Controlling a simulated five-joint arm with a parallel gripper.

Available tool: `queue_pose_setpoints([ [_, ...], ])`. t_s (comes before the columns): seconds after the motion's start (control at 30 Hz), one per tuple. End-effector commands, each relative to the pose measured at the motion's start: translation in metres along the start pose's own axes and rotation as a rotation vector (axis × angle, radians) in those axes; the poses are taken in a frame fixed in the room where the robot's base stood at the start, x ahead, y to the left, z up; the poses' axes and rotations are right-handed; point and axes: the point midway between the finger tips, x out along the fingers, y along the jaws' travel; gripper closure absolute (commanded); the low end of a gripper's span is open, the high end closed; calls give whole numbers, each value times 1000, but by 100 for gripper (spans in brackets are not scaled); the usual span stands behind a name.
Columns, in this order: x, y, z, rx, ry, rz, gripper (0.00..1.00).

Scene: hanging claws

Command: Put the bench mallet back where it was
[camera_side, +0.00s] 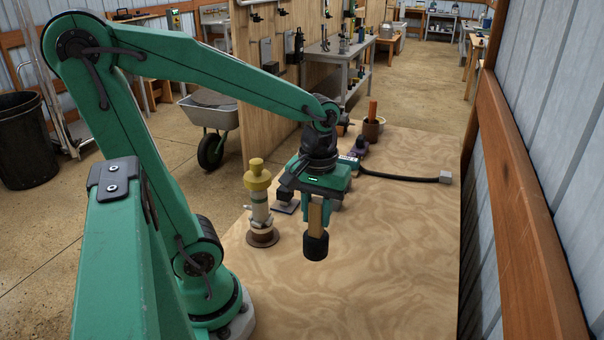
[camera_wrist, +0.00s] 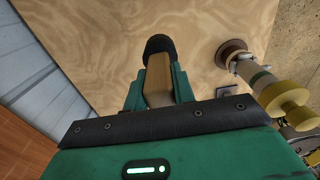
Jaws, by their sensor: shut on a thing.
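The bench mallet has a pale wooden handle and a black cylindrical head (camera_side: 316,246). My gripper (camera_side: 317,204) points down and is shut on the handle, with the head hanging lowest over the plywood bench top (camera_side: 385,265). In the wrist view, the green fingers of my gripper (camera_wrist: 158,85) press on both sides of the wooden handle (camera_wrist: 158,78), and the black head (camera_wrist: 160,45) is at the far end. I cannot tell how far the head is above the bench. No holder for the mallet can be made out clearly.
A yellow-topped pale post (camera_side: 259,196) stands upright on a round brown base, left of the mallet. Behind my gripper are a brown cup (camera_side: 372,128) with an orange stick and a black cable (camera_side: 405,179) ending in a grey block. The front and right bench top is clear.

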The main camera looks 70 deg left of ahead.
Motion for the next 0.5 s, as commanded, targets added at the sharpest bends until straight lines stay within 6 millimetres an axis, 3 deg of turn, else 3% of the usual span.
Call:
queue_pose_setpoints([
  [0.5, 36, -37, -48, -4, -2, -1, 100],
])
